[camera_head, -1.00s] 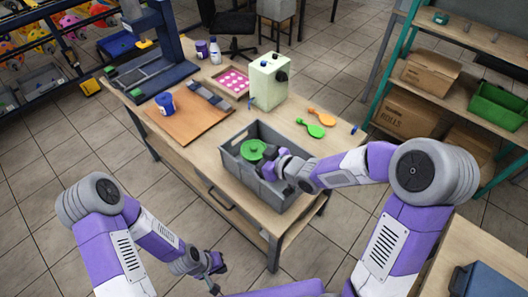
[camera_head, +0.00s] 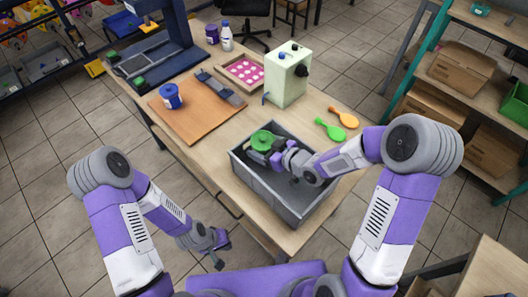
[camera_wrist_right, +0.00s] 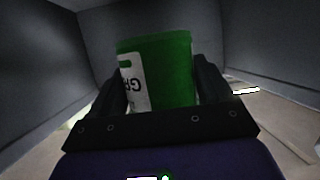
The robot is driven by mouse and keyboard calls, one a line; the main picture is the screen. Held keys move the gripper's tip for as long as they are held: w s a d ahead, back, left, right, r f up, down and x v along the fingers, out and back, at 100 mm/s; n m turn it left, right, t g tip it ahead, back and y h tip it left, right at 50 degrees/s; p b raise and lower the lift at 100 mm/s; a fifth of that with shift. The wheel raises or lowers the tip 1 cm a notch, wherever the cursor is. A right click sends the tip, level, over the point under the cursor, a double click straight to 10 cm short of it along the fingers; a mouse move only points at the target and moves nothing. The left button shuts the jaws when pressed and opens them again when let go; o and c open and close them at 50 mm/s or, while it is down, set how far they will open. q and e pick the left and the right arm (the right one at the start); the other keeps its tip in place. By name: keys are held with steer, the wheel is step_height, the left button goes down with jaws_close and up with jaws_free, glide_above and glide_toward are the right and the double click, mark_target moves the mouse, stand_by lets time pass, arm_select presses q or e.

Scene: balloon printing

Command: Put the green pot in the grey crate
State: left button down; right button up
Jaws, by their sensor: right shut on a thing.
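The green pot (camera_head: 262,139) is at the far left end of the grey crate (camera_head: 318,207) in the head view. My right gripper (camera_head: 271,151) is shut on it. In the right wrist view the pot (camera_wrist_right: 168,72) sits between the two fingers (camera_wrist_right: 160,88), with a white label on its side and dark grey crate walls around it. I cannot tell whether its base touches the crate floor. My left gripper (camera_head: 222,252) is empty and low, in front of the table, with its fingers apart.
The crate stands on the wooden table (camera_head: 232,128). A pale green machine (camera_head: 288,77) stands behind it. A brown board (camera_head: 196,110) with a blue tub (camera_head: 170,96) lies left.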

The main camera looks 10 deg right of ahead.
step_height(320, 180, down, 2)
steer(key=shift+f, duration=0.15)
steer(key=shift+w, duration=0.1)
steer(key=shift+f+b, duration=0.55)
steer(key=shift+b, duration=0.35)
steer(key=o, duration=1.2)
steer(key=shift+o, duration=0.2)
steer(key=shift+r, duration=0.1)
